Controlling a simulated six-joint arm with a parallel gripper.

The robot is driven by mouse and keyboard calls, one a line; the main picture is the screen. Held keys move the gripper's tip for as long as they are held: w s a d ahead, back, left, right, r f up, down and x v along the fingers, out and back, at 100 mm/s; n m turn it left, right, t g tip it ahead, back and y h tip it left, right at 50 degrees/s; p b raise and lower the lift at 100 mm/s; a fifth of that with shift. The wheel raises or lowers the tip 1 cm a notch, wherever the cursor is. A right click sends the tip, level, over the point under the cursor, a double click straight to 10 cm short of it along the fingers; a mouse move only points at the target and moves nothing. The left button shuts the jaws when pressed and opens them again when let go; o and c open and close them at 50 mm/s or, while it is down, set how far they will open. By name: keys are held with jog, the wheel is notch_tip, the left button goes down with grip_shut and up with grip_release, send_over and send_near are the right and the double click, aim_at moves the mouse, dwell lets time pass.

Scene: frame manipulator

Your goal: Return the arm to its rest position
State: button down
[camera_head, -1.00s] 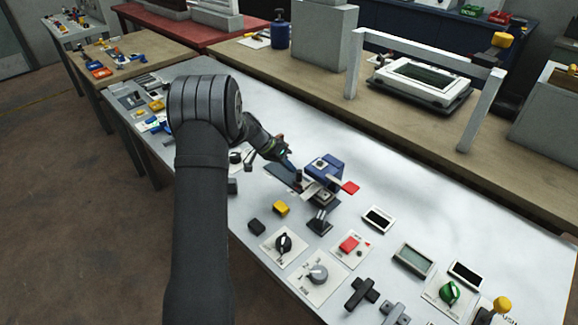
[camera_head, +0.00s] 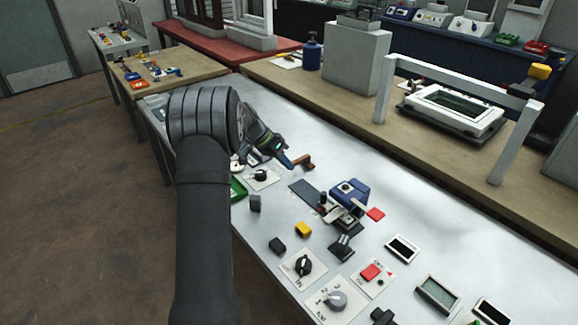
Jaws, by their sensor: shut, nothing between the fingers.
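My dark arm (camera_head: 203,200) rises from the bottom of the view and bends toward the far side of the light grey table. My gripper (camera_head: 287,161) is at its end, small and seen from behind, shut and empty. It hangs above the far left part of the table, next to a brown part (camera_head: 304,162), and looks apart from it. A blue device with a red tab (camera_head: 349,196) stands to the right of and nearer than my gripper. The arm hides part of the table's left end.
The table (camera_head: 420,205) carries a yellow block (camera_head: 303,230), dark blocks, rotary knobs (camera_head: 304,265), a red button (camera_head: 371,272) and small screens (camera_head: 402,249). A white frame (camera_head: 455,75) and a blue bottle (camera_head: 313,51) stand on the bench behind. The table's far right surface is bare.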

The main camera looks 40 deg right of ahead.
jog(key=x, duration=0.9)
jog(key=shift+s+d+f, duration=0.1)
jog(key=shift+d+f, duration=0.05)
jog(key=s, duration=0.3)
jog(key=shift+d+f, duration=0.25)
jog(key=shift+d, duration=0.15)
jog(key=shift+s+d, duration=0.15)
jog(key=shift+s, duration=0.5)
